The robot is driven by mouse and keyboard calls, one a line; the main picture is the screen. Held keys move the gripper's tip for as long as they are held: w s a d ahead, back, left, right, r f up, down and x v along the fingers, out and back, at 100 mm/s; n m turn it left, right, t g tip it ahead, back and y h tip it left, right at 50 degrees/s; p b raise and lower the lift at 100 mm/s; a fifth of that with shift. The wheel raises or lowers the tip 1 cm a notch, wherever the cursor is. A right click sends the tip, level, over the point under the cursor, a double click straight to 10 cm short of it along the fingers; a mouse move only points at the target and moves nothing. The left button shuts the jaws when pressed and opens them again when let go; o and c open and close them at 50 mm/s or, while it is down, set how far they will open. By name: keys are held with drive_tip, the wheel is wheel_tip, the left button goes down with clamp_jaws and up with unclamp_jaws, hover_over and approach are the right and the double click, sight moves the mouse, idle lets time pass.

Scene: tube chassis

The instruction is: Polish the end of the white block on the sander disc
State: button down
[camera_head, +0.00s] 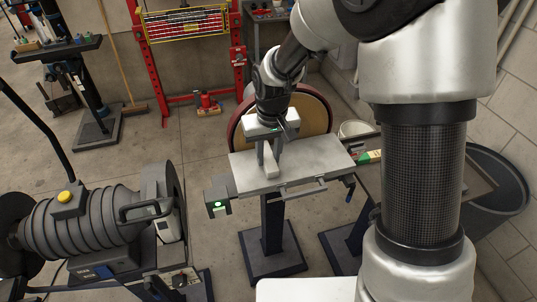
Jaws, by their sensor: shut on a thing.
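The sander disc (313,113) is a large brownish round face with a dark red rim, standing upright behind a flat grey work table (318,160). My gripper (268,152) points down over the left part of this table, in front of the disc. It is shut on the white block (269,163), a pale bar lying lengthwise toward the camera at about table height. The block's far end is hidden by my gripper, so I cannot tell whether it touches the disc.
A switch box with a green light (217,206) hangs at the table's front left corner. A grey ribbed machine (105,218) stands at lower left. A red press frame (190,50) is behind. A dark bin (503,190) is at right. Floor between the machines is clear.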

sight(277, 177)
drive_tip(key=shift+s+d+b, duration=0.15)
drive_tip(key=shift+s+d, duration=0.2)
drive_tip(key=shift+s, duration=0.9)
drive_tip(key=shift+s+d+b, duration=0.15)
drive_tip(key=shift+s+d, duration=0.25)
drive_tip(key=shift+s, duration=0.9)
drive_tip(key=shift+s+d+b, duration=0.15)
drive_tip(key=shift+s+d, duration=0.2)
drive_tip(key=shift+s, duration=0.9)
drive_tip(key=w+d+r+m, duration=0.1)
drive_tip(key=w+d, duration=0.1)
drive_tip(key=d, duration=0.2)
drive_tip(key=w+d+r+m+p, duration=0.1)
drive_tip(key=w+d, duration=0.2)
drive_tip(key=w+d+r+m, duration=0.1)
drive_tip(key=w+d, duration=0.2)
drive_tip(key=d, duration=0.1)
drive_tip(key=shift+w+d+r+p, duration=0.25)
drive_tip(key=shift+d+r+p, duration=0.05)
drive_tip(key=shift+d+r, duration=0.1)
drive_tip(key=shift+a, duration=0.1)
